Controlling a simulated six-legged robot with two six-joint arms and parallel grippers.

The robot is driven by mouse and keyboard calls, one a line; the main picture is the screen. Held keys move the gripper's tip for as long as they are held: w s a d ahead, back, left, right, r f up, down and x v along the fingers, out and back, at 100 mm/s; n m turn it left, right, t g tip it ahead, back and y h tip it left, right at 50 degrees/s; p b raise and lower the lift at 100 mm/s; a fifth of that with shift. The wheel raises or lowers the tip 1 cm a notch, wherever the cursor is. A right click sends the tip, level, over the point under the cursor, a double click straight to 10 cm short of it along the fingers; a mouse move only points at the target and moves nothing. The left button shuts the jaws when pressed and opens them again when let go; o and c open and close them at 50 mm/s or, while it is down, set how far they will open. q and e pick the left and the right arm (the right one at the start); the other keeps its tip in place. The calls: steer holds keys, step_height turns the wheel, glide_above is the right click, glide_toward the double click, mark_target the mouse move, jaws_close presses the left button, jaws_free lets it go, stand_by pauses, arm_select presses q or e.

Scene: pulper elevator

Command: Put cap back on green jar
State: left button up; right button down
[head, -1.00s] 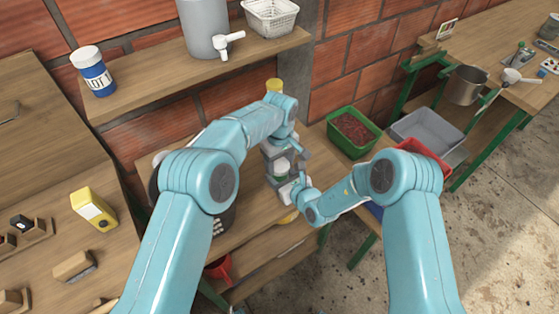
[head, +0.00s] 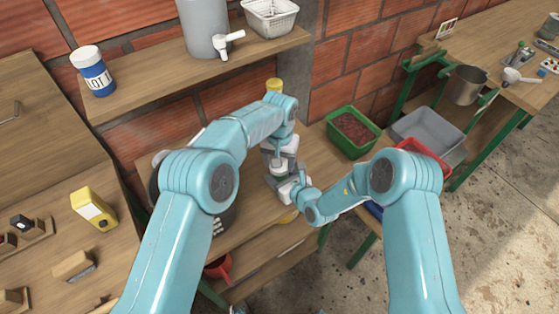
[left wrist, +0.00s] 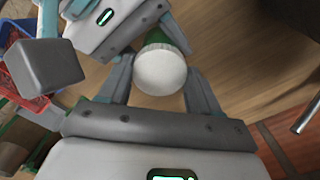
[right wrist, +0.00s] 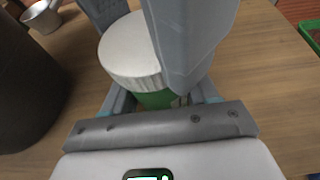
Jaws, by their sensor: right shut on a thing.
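The green jar (right wrist: 158,99) stands upright on the wooden bench and shows as a green band in the right wrist view. Its white cap (left wrist: 160,71) sits on top of it; it also shows in the right wrist view (right wrist: 130,47). My right gripper (right wrist: 162,104) is shut on the jar body below the cap. My left gripper (left wrist: 158,80) is above the jar with its fingers on either side of the cap, apart rather than clamped. In the head view, the arms and grippers hide most of the jar.
A dark pot (right wrist: 22,85) and a metal mug (right wrist: 42,15) stand beside the jar. A green crate (head: 353,132) and a grey crate (head: 428,135) are at the right. A shelf (head: 150,90) overhangs behind. The bench front is partly clear.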

arm_select(q)
steer(key=shift+o, duration=1.4)
steer(key=shift+d, duration=0.1)
steer(key=shift+r, duration=2.3)
steer(key=shift+c, duration=0.3)
